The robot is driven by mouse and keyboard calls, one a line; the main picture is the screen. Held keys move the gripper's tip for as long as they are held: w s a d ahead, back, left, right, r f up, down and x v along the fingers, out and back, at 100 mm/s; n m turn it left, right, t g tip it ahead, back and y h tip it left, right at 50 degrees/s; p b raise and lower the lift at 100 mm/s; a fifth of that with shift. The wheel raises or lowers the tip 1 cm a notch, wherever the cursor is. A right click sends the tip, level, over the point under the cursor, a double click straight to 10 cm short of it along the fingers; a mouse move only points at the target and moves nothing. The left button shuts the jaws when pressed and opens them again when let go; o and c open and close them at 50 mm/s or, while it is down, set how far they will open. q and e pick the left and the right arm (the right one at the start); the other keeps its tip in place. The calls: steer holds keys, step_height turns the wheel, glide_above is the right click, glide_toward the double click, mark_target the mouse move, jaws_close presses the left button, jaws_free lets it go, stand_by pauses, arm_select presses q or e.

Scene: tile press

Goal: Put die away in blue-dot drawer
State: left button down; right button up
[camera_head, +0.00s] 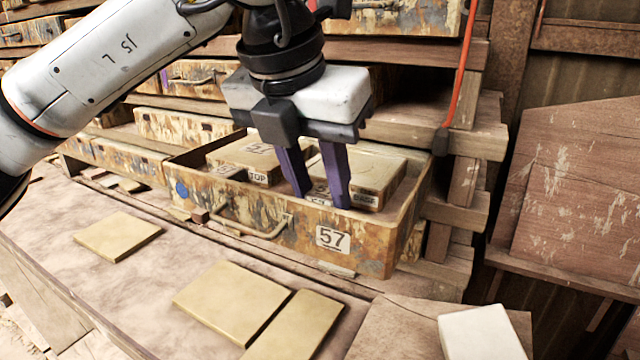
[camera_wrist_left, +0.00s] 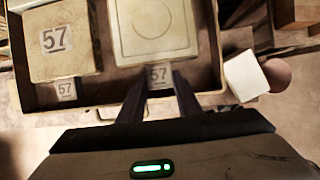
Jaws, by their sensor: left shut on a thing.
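The blue-dot drawer (camera_head: 285,232) is pulled open; its rusty front has a blue dot at the left, a handle and a 57 label. Inside are two tan blocks: one marked TOP (camera_head: 245,157) on the left, and the die marked BASE (camera_head: 388,172) on the right. In the wrist view the BASE die (camera_wrist_left: 155,30) shows a ring in a square, and the TOP block (camera_wrist_left: 62,38) a 57 label. My left gripper (camera_head: 322,200) reaches down into the drawer, its purple fingers shut on the BASE die's front tab. I cannot tell whether the die touches the drawer floor.
Tan plates (camera_head: 232,300) lie on the bench in front of the drawer, with a white block (camera_head: 482,333) at the lower right. Shelves with other rusty drawers (camera_head: 185,128) stand behind and left. An orange cable (camera_head: 461,75) hangs at the right by wooden posts.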

arm_select(q)
steer(key=shift+f, duration=0.2)
steer(key=c, duration=1.2)
jaws_free()
steer(key=shift+f, duration=0.1)
steer(key=b+v, duration=0.1)
steer(key=v, duration=0.9)
steer(key=shift+r, duration=0.25)
